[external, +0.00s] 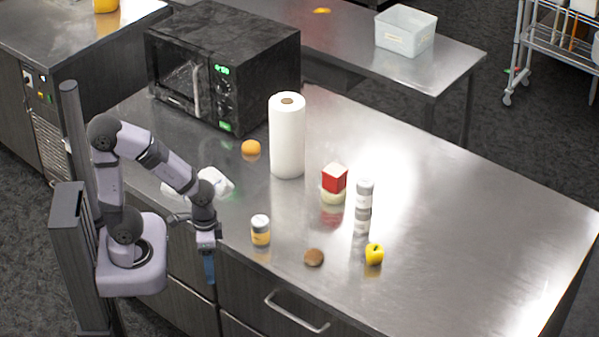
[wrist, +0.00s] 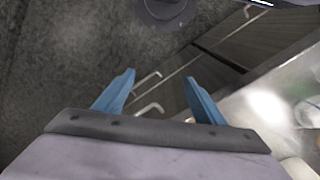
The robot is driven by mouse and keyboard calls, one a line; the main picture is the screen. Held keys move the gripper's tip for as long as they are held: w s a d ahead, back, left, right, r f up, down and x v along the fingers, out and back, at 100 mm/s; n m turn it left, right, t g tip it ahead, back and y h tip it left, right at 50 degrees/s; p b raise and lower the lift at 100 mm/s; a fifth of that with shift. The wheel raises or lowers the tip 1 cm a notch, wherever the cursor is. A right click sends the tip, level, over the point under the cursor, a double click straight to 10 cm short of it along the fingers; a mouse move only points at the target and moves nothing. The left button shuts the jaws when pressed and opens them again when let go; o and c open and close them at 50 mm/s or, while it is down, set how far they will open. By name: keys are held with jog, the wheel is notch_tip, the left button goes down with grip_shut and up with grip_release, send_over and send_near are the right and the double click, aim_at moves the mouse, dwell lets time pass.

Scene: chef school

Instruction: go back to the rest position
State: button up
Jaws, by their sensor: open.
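My gripper (external: 209,268) hangs pointing down beside the front edge of the steel counter (external: 440,240), left of the jar in the external view. In the wrist view its two blue fingers (wrist: 157,95) are spread apart with nothing between them. Below them show the dark floor and the drawer fronts with their handles. My arm is bent, with the elbow raised above my base.
On the counter stand a jar (external: 260,230), a brown round item (external: 314,257), a yellow apple (external: 374,254), a grey-white shaker (external: 363,207), a red box (external: 334,179), a paper towel roll (external: 287,137), an orange (external: 251,148) and a microwave (external: 222,68). The counter's right side is clear.

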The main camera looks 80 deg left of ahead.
notch_tip(320, 180, up, 17)
jog(key=p, duration=1.6)
jog(key=shift+w, duration=0.15)
